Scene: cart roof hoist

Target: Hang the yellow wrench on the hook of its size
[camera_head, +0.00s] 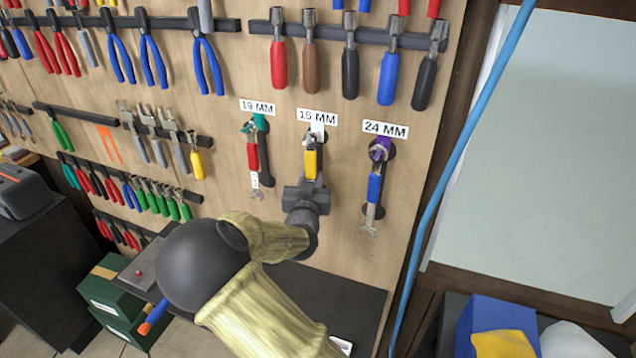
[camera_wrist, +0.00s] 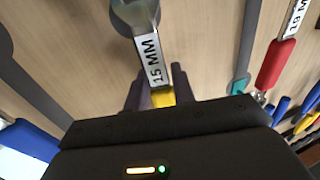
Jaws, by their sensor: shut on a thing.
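The yellow wrench (camera_head: 310,163) is upright in front of the wooden pegboard, just under the 15 MM label (camera_head: 317,117). My gripper (camera_head: 307,190) is shut on its yellow handle from below. In the wrist view the yellow handle (camera_wrist: 162,96) sits between my fingers (camera_wrist: 160,85), and its metal shaft (camera_wrist: 148,50) is marked 15 MM. The wrench's upper end (camera_head: 310,138) is close to the hook place under the 15 MM label. The hook itself is mostly hidden, and I cannot tell whether the wrench is on it.
A red wrench (camera_head: 252,152) hangs at left under the 19 MM label (camera_head: 257,107), by a teal hook (camera_head: 260,122). A blue wrench (camera_head: 374,188) hangs at right under the 24 MM label (camera_head: 385,130), by a purple hook (camera_head: 379,149). Screwdriver-like tools (camera_head: 350,70) hang above.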

